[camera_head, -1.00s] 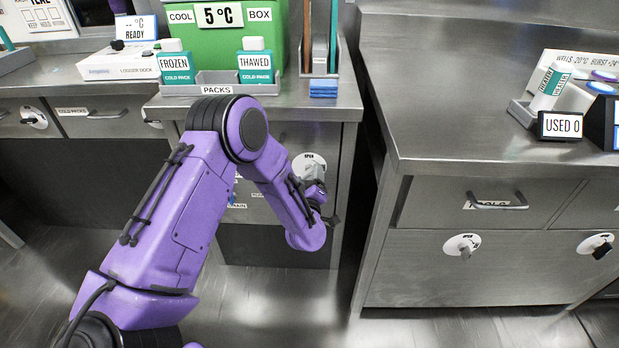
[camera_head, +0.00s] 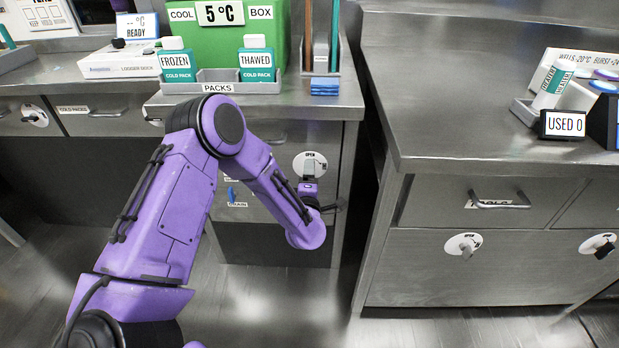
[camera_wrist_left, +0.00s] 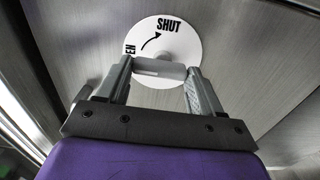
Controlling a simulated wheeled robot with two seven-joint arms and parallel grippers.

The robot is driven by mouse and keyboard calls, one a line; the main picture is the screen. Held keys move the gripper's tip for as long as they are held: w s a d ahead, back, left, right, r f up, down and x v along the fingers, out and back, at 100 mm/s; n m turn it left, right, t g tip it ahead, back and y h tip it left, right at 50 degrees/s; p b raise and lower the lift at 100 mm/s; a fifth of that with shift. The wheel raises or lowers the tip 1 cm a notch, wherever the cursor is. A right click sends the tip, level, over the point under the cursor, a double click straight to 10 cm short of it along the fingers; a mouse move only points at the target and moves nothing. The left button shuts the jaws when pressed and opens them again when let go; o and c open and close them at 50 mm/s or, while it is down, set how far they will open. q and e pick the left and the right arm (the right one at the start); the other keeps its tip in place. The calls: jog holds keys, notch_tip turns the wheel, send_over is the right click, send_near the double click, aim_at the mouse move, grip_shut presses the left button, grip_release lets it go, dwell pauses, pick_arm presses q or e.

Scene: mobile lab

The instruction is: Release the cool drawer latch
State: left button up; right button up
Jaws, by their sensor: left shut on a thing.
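The latch has a round white dial (camera_head: 302,161) on the grey cabinet front below the cool box; OPEN reads at its top in the head view. In the left wrist view the dial (camera_wrist_left: 165,35) shows SHUT, a curved arrow and part of another word. My left gripper (camera_head: 309,172) is at the dial. Its two fingers in the wrist view (camera_wrist_left: 160,82) are shut on the grey latch handle (camera_wrist_left: 159,70), which lies crosswise between them. The fingers hide part of the dial. My right gripper is not in view.
The green cool box (camera_head: 240,40) reads 5 °C on the counter above. FROZEN (camera_head: 177,62) and THAWED (camera_head: 257,60) cold packs stand in a tray before it. A blue drain knob (camera_head: 231,194) is left of the forearm. The right cabinet (camera_head: 480,265) stands across a narrow gap.

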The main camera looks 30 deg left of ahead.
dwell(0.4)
pick_arm(q)
jog(key=o, duration=1.1)
jog(key=shift+c, duration=0.2)
jog(key=p+v, duration=0.1)
jog(key=v, duration=0.9)
jog(key=shift+s, duration=0.2)
jog(key=shift+d, duration=0.15)
